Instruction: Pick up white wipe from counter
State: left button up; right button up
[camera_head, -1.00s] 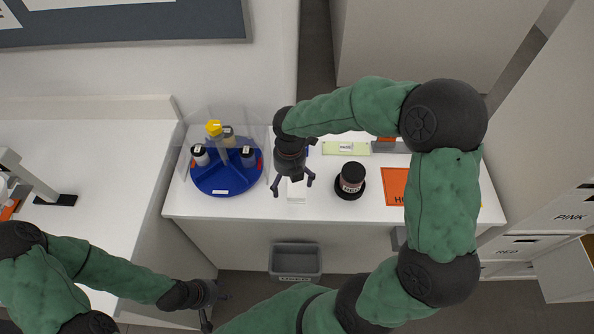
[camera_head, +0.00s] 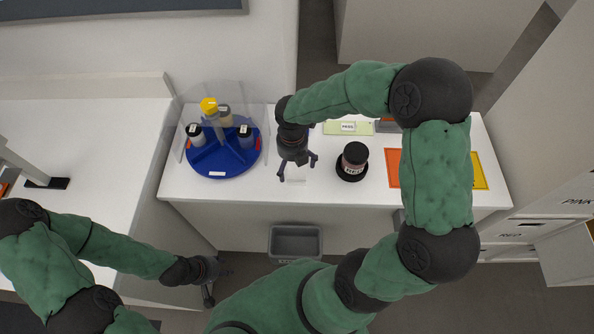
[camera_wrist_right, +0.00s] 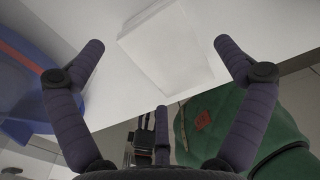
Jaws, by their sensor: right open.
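The white wipe (camera_wrist_right: 165,52) is a pale, flat, block-like piece on the white counter (camera_head: 240,190). In the right wrist view it lies between and beyond the spread fingers of my right gripper (camera_wrist_right: 160,45). In the head view my right gripper (camera_head: 297,170) points down over the wipe, open and empty. It hides most of the wipe; only a pale edge (camera_head: 296,179) shows below the fingers. Contact with the wipe cannot be told. My left gripper (camera_head: 209,286) hangs low at the lower left, away from the counter; its fingers are too unclear to read.
A blue round carousel (camera_head: 222,166) with several jars and a clear shield stands left of the right gripper. A dark-lidded jar (camera_head: 354,158) on a black base stands close on the right. Orange (camera_head: 393,168) and yellow (camera_head: 480,171) mats lie further right. A grey bin (camera_head: 295,242) stands below the front edge.

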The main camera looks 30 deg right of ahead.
notch_tip(320, 180, down, 2)
jog(key=shift+f, duration=0.25)
jog(key=c, duration=0.8)
jog(key=shift+r, duration=0.15)
jog(key=shift+c, duration=0.2)
